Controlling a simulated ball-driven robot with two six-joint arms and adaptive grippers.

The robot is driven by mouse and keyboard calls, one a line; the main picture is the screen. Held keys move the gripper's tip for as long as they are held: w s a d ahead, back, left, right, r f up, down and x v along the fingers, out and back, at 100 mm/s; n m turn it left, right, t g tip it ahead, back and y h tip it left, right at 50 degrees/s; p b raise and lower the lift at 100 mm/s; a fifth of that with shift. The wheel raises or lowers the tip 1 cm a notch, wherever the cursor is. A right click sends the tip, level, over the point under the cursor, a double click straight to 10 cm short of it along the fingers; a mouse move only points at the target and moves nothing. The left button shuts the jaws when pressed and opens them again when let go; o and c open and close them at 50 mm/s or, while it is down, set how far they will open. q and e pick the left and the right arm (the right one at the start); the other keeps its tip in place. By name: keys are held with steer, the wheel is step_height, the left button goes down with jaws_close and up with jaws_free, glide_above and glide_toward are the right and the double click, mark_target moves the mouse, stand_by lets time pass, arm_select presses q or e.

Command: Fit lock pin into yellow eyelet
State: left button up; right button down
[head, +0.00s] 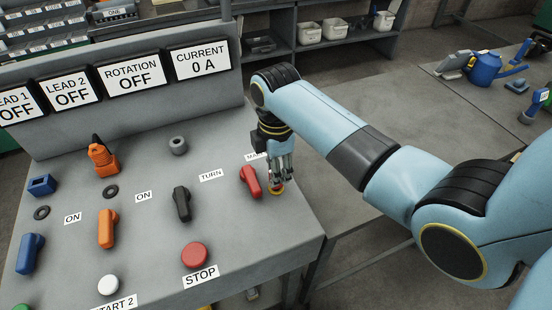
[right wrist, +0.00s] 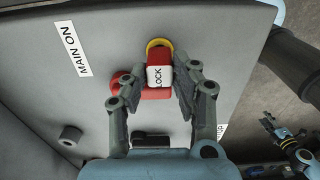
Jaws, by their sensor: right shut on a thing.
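The lock pin (right wrist: 158,75) is red with a white face marked LOCK, and it shows between the fingers of my right gripper (right wrist: 156,82) in the right wrist view. The yellow eyelet (right wrist: 158,44) shows just past the pin's far end, at the panel's surface. In the head view my right gripper (head: 281,167) points down over the yellow eyelet (head: 276,190), shut on the pin, which is mostly hidden there. Whether the pin's tip is inside the eyelet or only above it, I cannot tell.
The red switch handle (head: 250,181) stands close to the left of my right gripper. The black handle (head: 182,203) and red STOP button (head: 194,255) are farther left. The panel's right edge is near, and a grey workbench (head: 395,105) lies beyond it.

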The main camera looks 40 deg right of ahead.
steer(key=shift+f, duration=0.45)
stand_by(1.2)
steer(key=shift+c, duration=2.4)
jaws_free()
steer(key=shift+r, duration=3.5)
